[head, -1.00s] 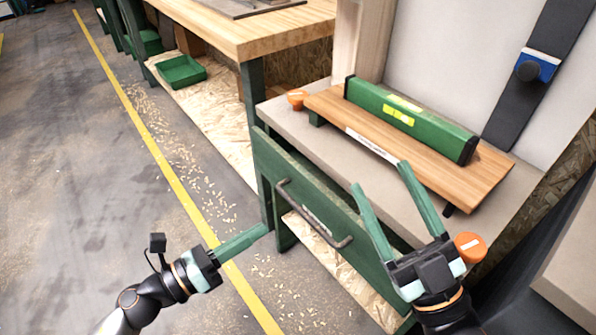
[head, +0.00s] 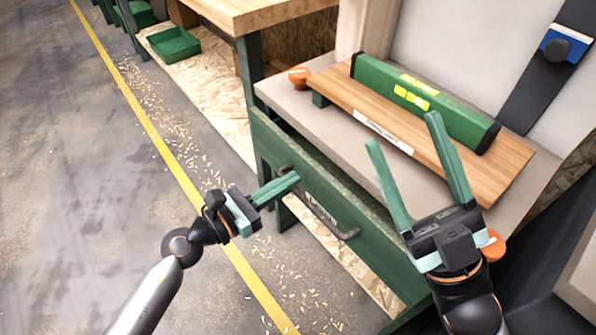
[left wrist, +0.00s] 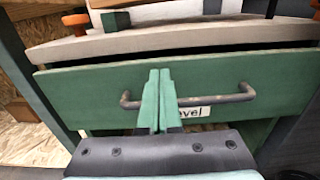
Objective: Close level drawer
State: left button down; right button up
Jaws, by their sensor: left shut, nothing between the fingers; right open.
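The level drawer (head: 365,240) is a green front with a dark bar handle (head: 345,234) and a label. In the left wrist view the drawer front (left wrist: 80,95) spans the picture, with a dark gap under the worktop and the handle (left wrist: 235,97) and a label partly reading "evel" (left wrist: 193,112). My left gripper (head: 290,182) is shut and empty, its fingertips at the left end of the handle; I cannot tell whether they touch. In the left wrist view its fingers (left wrist: 158,75) overlap the drawer front. My right gripper (head: 402,135) is open above the worktop's front edge.
A green spirit level (head: 400,85) rests on a wooden board (head: 480,165) on the grey worktop (head: 285,98). Orange knobs (head: 299,77) are at its edge. A wooden bench (head: 265,12) stands behind. Open floor (head: 80,150) with wood chips lies to the left.

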aim_at(311, 167)
pick_arm(q)
jog(key=shift+x, duration=1.55)
jog(key=x, duration=0.3)
jog(key=shift+w+d, duration=0.2)
jog(key=shift+d, duration=0.05)
jog(key=shift+w+d, duration=0.2)
jog(key=shift+d, duration=0.05)
jog(key=shift+r, duration=0.15)
